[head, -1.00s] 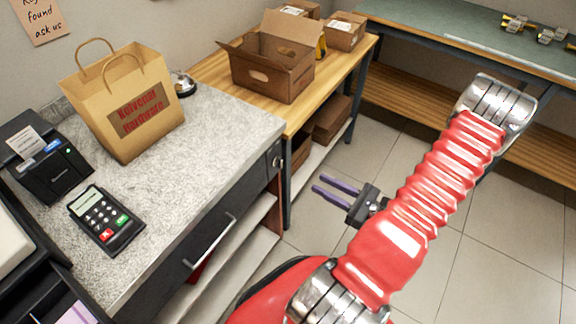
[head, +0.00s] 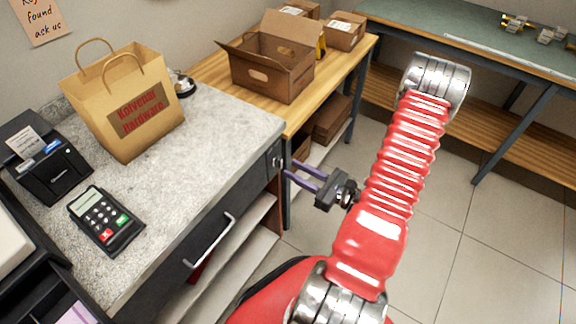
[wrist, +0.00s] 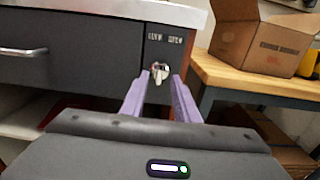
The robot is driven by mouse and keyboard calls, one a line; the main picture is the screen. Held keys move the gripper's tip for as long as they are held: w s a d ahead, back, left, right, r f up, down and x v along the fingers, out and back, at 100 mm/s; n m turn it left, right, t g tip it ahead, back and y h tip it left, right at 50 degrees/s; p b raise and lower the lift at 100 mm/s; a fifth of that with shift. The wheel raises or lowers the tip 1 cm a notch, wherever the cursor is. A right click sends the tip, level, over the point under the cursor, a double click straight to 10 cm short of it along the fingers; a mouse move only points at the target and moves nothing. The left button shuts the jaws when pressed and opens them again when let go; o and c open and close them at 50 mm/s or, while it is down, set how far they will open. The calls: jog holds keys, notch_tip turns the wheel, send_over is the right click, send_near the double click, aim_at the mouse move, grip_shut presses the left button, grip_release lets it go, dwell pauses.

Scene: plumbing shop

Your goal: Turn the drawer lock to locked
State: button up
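The drawer lock (head: 278,161) sits near the right end of the dark drawer front (head: 190,268) under the speckled counter. In the wrist view, the lock (wrist: 160,70) shows a small silver turn piece below two blurred labels; its exact angle is hard to tell. My gripper (head: 292,173) is open and empty, its two purple fingers pointing at the lock. In the wrist view, the fingertips (wrist: 161,78) lie to the left and right of the lock. I cannot tell whether they touch it.
A silver drawer handle (head: 212,240) is left of the lock. A card reader (head: 105,220), receipt printer (head: 45,160) and paper bag (head: 125,100) stand on the counter (head: 215,130). A wooden bench (head: 215,75) holds an open carton (head: 270,72). The floor at right is clear.

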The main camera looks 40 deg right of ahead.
aim_at(282, 163)
jog(key=shift+x, duration=1.85)
grip_shut()
